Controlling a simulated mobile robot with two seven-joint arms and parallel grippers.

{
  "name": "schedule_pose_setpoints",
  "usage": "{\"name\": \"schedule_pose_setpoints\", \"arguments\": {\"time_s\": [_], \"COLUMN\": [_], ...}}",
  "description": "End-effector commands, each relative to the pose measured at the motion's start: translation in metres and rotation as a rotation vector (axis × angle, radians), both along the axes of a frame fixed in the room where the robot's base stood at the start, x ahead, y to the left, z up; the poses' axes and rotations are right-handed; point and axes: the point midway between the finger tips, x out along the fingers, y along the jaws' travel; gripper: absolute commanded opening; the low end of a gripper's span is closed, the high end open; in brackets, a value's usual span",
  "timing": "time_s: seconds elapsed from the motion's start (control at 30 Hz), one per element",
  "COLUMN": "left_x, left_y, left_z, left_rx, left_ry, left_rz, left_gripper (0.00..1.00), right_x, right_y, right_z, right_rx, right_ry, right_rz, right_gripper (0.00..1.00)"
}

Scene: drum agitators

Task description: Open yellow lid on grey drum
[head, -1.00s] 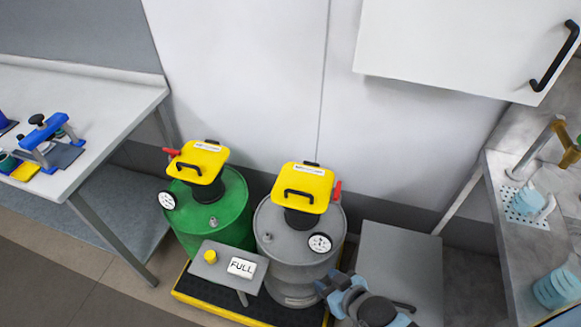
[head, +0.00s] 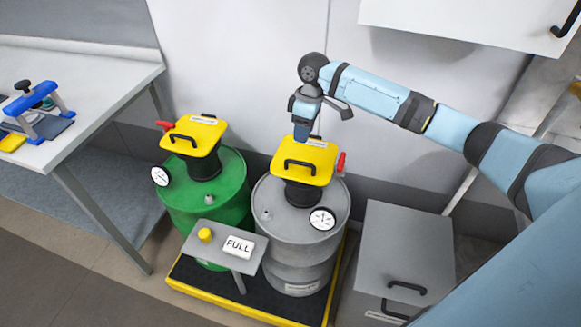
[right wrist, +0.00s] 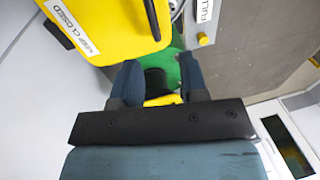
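The grey drum (head: 300,232) stands on the right of a pair, with its yellow lid (head: 303,165) lying over the dark neck. The lid has a black front handle (head: 300,165) and a red lever (head: 341,162) at its right. My right gripper (head: 301,135) points down at the lid's back edge; contact cannot be told. In the right wrist view its two blue fingers (right wrist: 158,75) are apart with nothing held between them. The yellow lid with a "KEEP CLOSED" label (right wrist: 75,28) is beside the fingers there. My left gripper is out of view.
A green drum (head: 212,190) with its own yellow lid (head: 194,135) stands left of the grey one. A "FULL" sign stand (head: 215,255) is in front. A grey cabinet (head: 400,240) stands at right, a table (head: 100,95) at left. The wall is close behind.

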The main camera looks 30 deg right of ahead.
Motion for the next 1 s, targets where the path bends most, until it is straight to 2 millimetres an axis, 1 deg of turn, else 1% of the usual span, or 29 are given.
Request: {"name": "schedule_pose_setpoints", "arguments": {"time_s": [0.03,0.13,0.2,0.3,0.37,0.47,0.7,0.8,0.9,1.0], "left_x": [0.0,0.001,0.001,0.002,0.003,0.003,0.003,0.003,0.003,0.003], "left_y": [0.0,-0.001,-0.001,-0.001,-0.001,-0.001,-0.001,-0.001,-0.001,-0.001], "left_z": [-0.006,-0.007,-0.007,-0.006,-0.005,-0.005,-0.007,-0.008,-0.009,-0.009], "left_rx": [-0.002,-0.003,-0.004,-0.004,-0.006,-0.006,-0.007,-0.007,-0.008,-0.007], "left_ry": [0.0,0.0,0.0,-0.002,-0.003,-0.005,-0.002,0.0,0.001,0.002], "left_rz": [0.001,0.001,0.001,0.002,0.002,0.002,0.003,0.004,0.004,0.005], "left_gripper": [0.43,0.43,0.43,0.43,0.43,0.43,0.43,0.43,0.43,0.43], "right_x": [0.003,0.004,0.003,0.002,0.001,-0.002,-0.008,-0.01,-0.013,-0.013], "right_y": [-0.013,-0.027,-0.031,-0.032,-0.03,-0.028,-0.02,-0.017,-0.014,-0.013], "right_z": [0.011,0.028,0.033,0.029,0.023,0.006,-0.046,-0.064,-0.08,-0.091], "right_rx": [-0.014,-0.026,-0.028,-0.03,-0.028,-0.028,-0.029,-0.029,-0.028,-0.028], "right_ry": [0.018,0.054,0.067,0.075,0.075,0.075,0.074,0.073,0.073,0.071], "right_rz": [-0.002,-0.002,-0.001,0.001,0.001,0.001,0.001,0.001,0.002,0.001], "right_gripper": [0.4,0.4,0.4,0.4,0.4,0.4,0.4,0.4,0.4,0.4]}}
